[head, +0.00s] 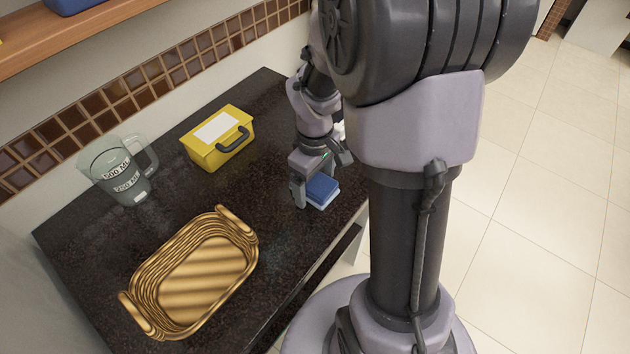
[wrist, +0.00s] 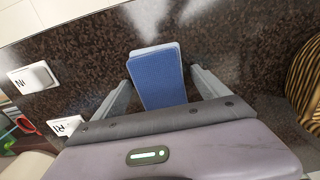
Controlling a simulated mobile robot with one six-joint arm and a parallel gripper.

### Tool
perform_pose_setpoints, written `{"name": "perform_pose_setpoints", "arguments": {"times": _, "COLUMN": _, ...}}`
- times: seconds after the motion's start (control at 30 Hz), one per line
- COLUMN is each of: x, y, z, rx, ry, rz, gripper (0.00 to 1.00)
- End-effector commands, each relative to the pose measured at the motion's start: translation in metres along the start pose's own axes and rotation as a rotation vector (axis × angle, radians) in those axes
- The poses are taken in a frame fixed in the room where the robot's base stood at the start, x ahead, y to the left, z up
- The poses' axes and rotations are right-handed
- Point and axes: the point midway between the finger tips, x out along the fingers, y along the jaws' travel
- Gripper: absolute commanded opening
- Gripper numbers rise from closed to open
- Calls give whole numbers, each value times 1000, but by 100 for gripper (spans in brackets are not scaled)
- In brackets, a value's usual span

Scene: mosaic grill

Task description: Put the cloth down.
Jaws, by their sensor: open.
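The cloth (head: 322,191) is a small blue block-like pad with a paler layer beneath, lying on the dark countertop (head: 290,240) near its front edge. My gripper (head: 318,197) is low over the counter with its fingers around the cloth. In the wrist view the cloth (wrist: 158,78) lies between the two spread fingers of my gripper (wrist: 160,85), with a gap on each side. The gripper is open. The cloth's near end is hidden by the gripper body in the wrist view.
A wicker basket (head: 136,284) stands at the counter's front left. A clear measuring jug (head: 122,178) and a yellow box (head: 207,158) with a dark handle stand along the tiled wall. Bare counter lies between the basket and my gripper. A wooden shelf (head: 75,47) is above.

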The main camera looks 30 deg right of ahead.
Motion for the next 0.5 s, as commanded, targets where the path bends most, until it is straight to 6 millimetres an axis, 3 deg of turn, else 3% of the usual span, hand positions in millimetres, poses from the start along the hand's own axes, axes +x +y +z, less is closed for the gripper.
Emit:
{"name": "perform_pose_setpoints", "arguments": {"times": 0.17, "x": -16, "y": 0, "z": 0, "rx": 0, "ry": 1, "rz": 1, "gripper": 85}}
{"name": "perform_pose_setpoints", "arguments": {"times": 0.4, "x": -86, "y": 1, "z": -1, "rx": -1, "ry": 2, "rz": 2, "gripper": 85}}
{"name": "perform_pose_setpoints", "arguments": {"times": 0.5, "x": -108, "y": 0, "z": 0, "rx": 0, "ry": 2, "rz": 1, "gripper": 85}}
